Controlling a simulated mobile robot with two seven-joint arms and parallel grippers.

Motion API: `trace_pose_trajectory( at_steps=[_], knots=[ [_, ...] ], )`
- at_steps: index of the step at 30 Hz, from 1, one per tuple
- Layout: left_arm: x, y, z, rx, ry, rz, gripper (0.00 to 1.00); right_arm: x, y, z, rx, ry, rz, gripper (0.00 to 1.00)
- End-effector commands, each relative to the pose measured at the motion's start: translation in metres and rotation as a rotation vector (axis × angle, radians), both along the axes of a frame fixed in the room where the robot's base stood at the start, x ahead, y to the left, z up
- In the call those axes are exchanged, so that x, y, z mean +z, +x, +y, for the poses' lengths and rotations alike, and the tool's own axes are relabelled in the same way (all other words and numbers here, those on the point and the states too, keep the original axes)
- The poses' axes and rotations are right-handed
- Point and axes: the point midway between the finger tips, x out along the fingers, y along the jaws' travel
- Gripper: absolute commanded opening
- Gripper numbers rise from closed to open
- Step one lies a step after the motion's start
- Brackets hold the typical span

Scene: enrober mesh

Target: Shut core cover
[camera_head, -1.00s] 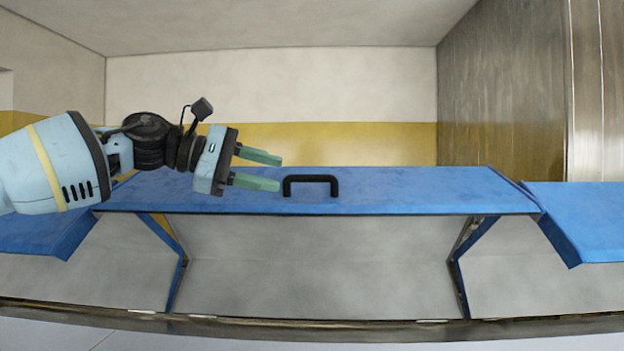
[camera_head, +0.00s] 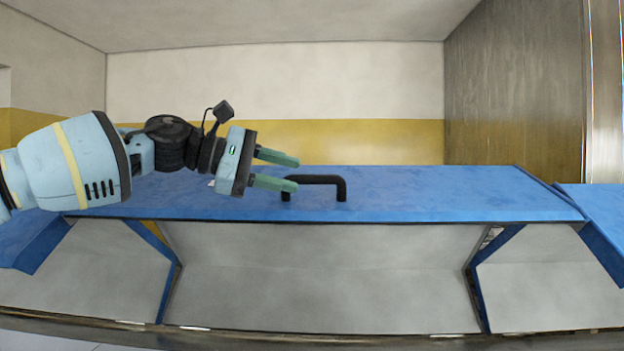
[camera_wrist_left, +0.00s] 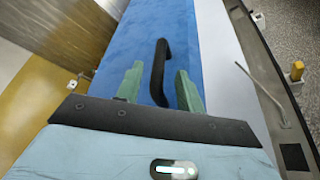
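The core cover is a wide blue panel (camera_head: 430,193) across the middle of the head view, standing raised above an open grey interior. A black bar handle (camera_head: 341,188) sits on its top face; it also shows in the left wrist view (camera_wrist_left: 158,72). My left gripper (camera_head: 288,171) is open, its green fingers pointing right at the handle's left end. In the wrist view the handle lies between the lines of the two fingers (camera_wrist_left: 160,85), and nothing is gripped. Contact cannot be told. My right gripper is in neither view.
Neighbouring blue covers stand at the right (camera_head: 600,212) and left (camera_head: 35,240). Below the cover is an open bay with a grey inner wall (camera_head: 320,270) and blue-edged side frames (camera_head: 493,265). A brown wall (camera_head: 515,90) rises at the right rear.

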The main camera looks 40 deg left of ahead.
Motion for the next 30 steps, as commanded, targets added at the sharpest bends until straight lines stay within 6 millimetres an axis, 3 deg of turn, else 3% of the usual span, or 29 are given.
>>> trace_pose_trajectory(
  at_steps=[10, 23, 30],
  knots=[
    [-0.01, 0.033, -0.028, 0.002, 0.001, 0.001, 0.38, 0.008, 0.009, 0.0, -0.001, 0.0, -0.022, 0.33],
    [-0.013, 0.041, -0.034, 0.001, 0.0, -0.001, 0.38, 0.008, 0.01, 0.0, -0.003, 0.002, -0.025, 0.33],
    [-0.013, 0.041, -0.034, 0.0, 0.0, 0.0, 0.1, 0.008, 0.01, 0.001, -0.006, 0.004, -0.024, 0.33]
  ],
)
